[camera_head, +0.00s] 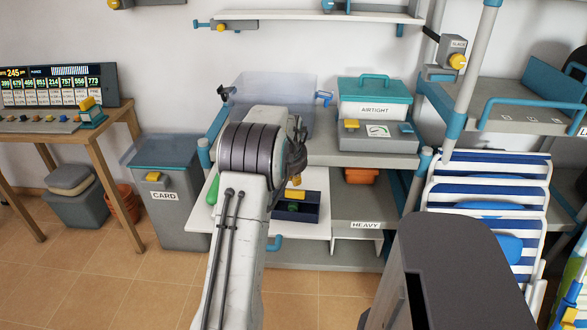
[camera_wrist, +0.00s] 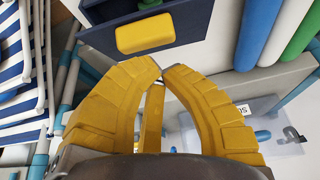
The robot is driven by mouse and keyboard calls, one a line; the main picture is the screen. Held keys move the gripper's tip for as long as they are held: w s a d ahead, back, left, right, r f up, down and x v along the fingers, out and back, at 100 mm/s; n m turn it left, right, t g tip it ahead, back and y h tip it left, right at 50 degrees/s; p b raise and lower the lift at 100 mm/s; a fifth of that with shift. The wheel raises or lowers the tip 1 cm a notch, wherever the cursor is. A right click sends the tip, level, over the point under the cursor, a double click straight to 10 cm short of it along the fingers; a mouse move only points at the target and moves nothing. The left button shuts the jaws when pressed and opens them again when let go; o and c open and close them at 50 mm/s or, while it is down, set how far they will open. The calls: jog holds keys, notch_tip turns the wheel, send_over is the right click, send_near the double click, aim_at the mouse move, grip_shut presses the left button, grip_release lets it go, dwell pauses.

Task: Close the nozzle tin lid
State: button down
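A dark navy tin (camera_head: 311,215) lies on the pale pull-out board, partly behind my arm. A yellow block or tab (camera_head: 296,195) shows on it, and some green shows within. The wrist view shows part of the navy tin (camera_wrist: 193,18) at the top, with the yellow piece (camera_wrist: 145,34) close in front of my fingertips. I cannot tell how far its lid is raised. My gripper (camera_wrist: 161,67) has its yellow fingertips together, with no object visible between them. In the head view my gripper (camera_head: 296,181) is mostly hidden by my wrist, just above the tin.
A green cylinder (camera_head: 212,190) lies left of my arm on the board. A grey box with an AIRTIGHT teal-lidded container (camera_head: 375,107) stands on the shelf behind. A CARD bin (camera_head: 170,215) stands left; striped folded chairs (camera_head: 490,190) stand right. Tiled floor is open at front left.

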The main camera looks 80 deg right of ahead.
aim_at(293, 190)
jog(key=shift+a+f, duration=0.25)
jog(key=shift+f, duration=0.5)
jog(key=shift+f+b, duration=0.4)
jog(key=shift+b, duration=0.55)
jog(key=a+f+h+b, duration=0.1)
jog(key=b, duration=0.4)
jog(key=shift+a+h+b, duration=0.1)
jog(key=shift+h+b, duration=0.3)
jog(key=shift+r+p, duration=0.3)
jog(key=shift+p, duration=0.1)
jog(key=shift+r, duration=0.25)
